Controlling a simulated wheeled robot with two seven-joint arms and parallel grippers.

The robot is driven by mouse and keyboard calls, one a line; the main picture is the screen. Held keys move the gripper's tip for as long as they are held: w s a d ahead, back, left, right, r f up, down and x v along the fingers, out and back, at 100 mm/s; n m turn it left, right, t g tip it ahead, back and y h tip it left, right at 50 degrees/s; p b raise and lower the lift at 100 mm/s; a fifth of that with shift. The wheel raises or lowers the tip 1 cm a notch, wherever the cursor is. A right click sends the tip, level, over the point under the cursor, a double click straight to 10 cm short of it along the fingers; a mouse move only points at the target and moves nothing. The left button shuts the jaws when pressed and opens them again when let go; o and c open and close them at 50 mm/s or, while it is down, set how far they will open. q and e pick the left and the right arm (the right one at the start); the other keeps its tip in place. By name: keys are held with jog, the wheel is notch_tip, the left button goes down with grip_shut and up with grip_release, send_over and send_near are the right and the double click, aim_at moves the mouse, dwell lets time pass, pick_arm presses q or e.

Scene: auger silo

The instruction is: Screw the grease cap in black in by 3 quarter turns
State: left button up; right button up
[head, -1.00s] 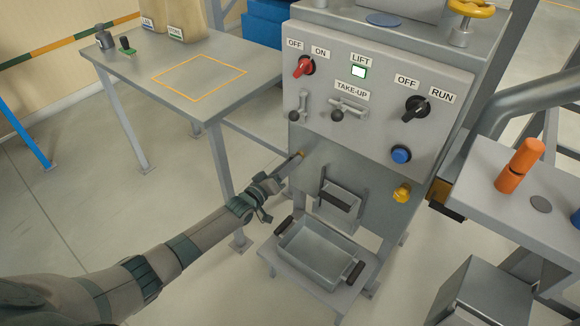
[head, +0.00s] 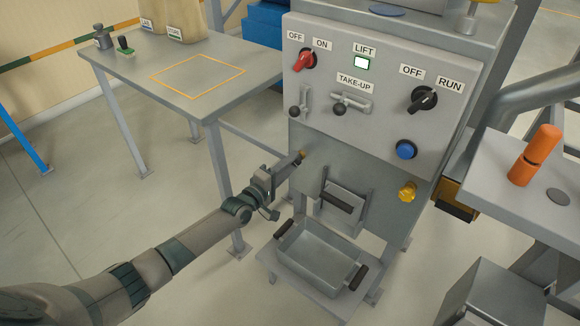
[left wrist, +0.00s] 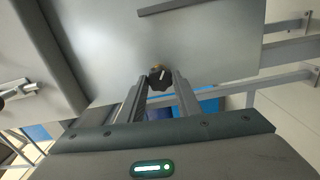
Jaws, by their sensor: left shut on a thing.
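The black grease cap (left wrist: 160,79) shows in the left wrist view between the two fingertips, on a small brass fitting at the machine's grey front panel. It has a pale mark on its face. My left gripper (head: 297,160) is shut on the cap, at the left side of the lower panel. My right gripper is not in view.
The control panel (head: 375,80) with switches and a blue button (head: 405,149) is above the gripper. A yellow knob (head: 407,192) sits to the right. A grey tray (head: 316,262) stands below on a low shelf. A table (head: 150,70) stands to the left.

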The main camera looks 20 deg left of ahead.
pick_arm(q)
jog(key=shift+f, duration=0.1)
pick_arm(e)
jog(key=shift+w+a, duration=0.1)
pick_arm(q)
jog(key=o, duration=1.1)
jog(key=p+v, duration=0.1)
jog(key=v, duration=1.6)
jog(key=shift+s+a, duration=0.1)
jog(key=shift+s, duration=0.1)
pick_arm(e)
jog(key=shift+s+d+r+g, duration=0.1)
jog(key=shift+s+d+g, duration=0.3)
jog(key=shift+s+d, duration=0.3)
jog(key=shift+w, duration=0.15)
